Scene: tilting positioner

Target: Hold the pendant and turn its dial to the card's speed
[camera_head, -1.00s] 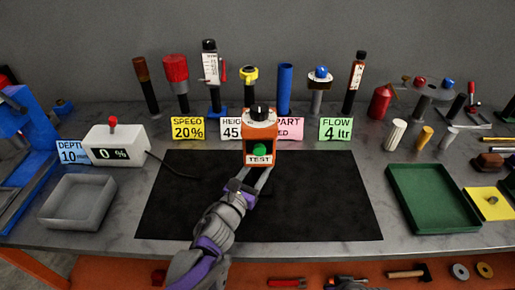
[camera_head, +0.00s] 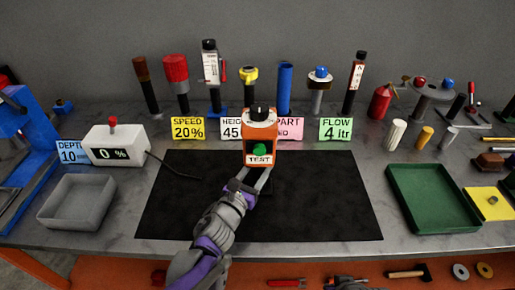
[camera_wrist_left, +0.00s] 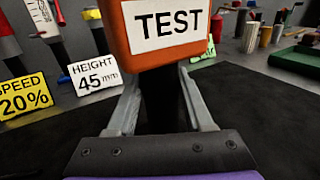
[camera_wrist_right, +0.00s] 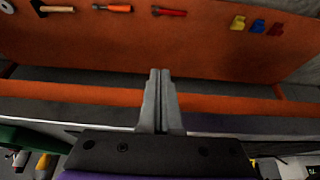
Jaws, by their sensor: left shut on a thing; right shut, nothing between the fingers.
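The orange pendant (camera_head: 260,132) has a black dial (camera_head: 260,111) on top, a green button and a white TEST label. It stands upright in my left gripper (camera_head: 255,180), held above the black mat. In the left wrist view the fingers (camera_wrist_left: 160,105) are shut on its dark lower part, below the TEST label. The yellow card (camera_head: 188,128) reads SPEED 20%. The white box (camera_head: 115,145) shows 0 % and has a red knob. The dial's scale is too small to read. My right gripper (camera_wrist_right: 158,100) is shut and empty, seen only in its own wrist view, by the bench's front.
More cards stand behind the mat, including HEIGHT 45 and a green FLOW card (camera_head: 336,129). A row of upright tools lines the back. A grey tray (camera_head: 77,222) is at left, a green tray (camera_head: 437,229) at right. The black mat (camera_head: 325,205) is otherwise clear.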

